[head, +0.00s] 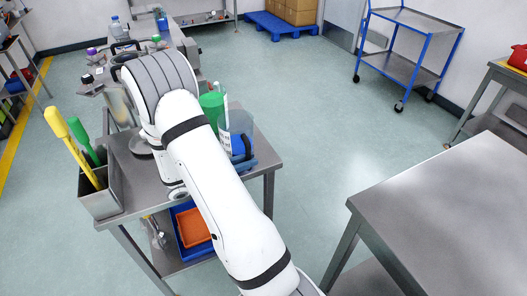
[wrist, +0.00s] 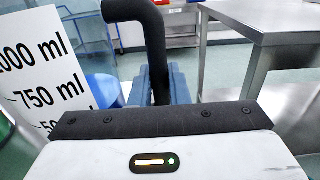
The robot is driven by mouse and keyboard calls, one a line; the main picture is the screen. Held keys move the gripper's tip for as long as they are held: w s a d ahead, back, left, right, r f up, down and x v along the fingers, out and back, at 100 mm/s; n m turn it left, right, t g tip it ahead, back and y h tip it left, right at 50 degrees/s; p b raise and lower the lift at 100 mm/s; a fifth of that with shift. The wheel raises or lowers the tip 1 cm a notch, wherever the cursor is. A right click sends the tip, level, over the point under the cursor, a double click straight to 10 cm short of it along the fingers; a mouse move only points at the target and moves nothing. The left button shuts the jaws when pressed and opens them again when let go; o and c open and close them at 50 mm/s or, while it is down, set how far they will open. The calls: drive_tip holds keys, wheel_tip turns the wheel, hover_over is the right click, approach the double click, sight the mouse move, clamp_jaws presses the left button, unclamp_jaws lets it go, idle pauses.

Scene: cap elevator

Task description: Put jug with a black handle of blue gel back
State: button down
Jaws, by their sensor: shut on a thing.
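The jug (head: 240,121) is clear with blue gel low inside. In the head view it stands upright at the right edge of the near steel table, partly hidden by my arm. In the wrist view its white scale label (wrist: 38,75) fills the left side, and the blue gel (wrist: 104,88) shows beside it. Its black handle (wrist: 154,45) runs down between the blue-grey fingers of my gripper (wrist: 160,86), which is shut on it. I cannot tell whether the jug touches the tabletop.
The near table (head: 262,158) also holds a green container (head: 211,104) beside the jug and a metal bin (head: 100,198) with yellow and green handles. A bare steel table (head: 450,210) stands at right. A blue cart (head: 410,65) stands far back. Open floor lies between.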

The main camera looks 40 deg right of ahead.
drive_tip(key=c, duration=1.4)
unclamp_jaws()
drive_tip(key=shift+f, duration=0.1)
